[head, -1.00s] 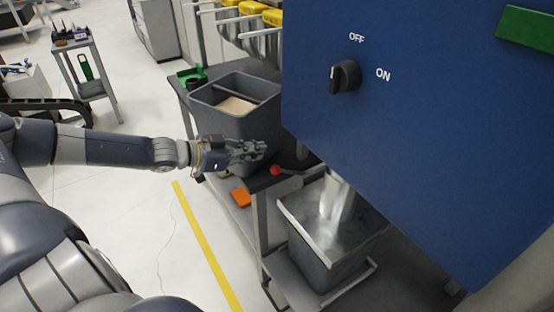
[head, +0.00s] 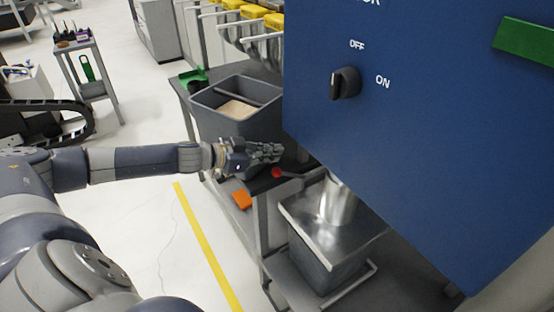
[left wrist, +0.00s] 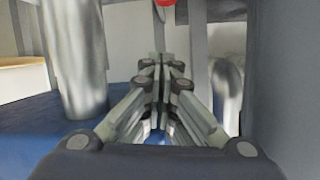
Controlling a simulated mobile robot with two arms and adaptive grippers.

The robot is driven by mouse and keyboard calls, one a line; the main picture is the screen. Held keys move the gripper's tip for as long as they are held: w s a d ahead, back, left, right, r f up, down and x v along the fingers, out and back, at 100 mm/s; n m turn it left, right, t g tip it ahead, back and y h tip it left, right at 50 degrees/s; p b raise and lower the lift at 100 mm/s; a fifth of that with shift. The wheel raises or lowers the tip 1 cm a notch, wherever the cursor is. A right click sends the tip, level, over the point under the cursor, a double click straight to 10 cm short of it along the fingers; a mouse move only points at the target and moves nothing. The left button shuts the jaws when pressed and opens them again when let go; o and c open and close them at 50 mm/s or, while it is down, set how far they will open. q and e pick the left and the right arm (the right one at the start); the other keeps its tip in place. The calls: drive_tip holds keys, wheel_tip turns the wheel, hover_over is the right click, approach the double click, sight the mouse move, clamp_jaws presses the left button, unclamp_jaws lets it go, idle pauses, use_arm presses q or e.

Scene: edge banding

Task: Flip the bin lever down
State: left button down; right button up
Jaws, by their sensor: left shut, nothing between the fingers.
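The bin lever shows as a red ball knob (head: 277,172) on a thin rod at the edge of the dark bench, beside the blue cabinet. Part of the red knob also shows at the top edge of the left wrist view (left wrist: 166,3). My left gripper (head: 279,151) is shut and empty, just above and behind the knob in the head view, with a small gap in the picture. Its closed fingers (left wrist: 160,68) fill the middle of the left wrist view. A metal bin (head: 318,262) stands below, under a shiny chute (head: 338,203). My right gripper is not in view.
The blue cabinet (head: 420,130) with an ON/OFF knob (head: 345,83) closes off the right side. A grey container (head: 210,122) with tan contents stands on the bench left of my gripper. An orange item (head: 242,199) lies lower down. Open floor lies at the left.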

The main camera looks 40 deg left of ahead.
sight(277, 170)
use_arm(q)
drive_tip(key=shift+p+x, duration=0.4)
drive_tip(key=shift+x, duration=0.45)
drive_tip(key=shift+w+a+f, duration=0.1)
drive_tip(key=shift+f, duration=0.95)
drive_tip(key=shift+w+a+f, duration=0.1)
drive_tip(key=shift+w+f, duration=0.05)
drive_tip(key=shift+f, duration=0.85)
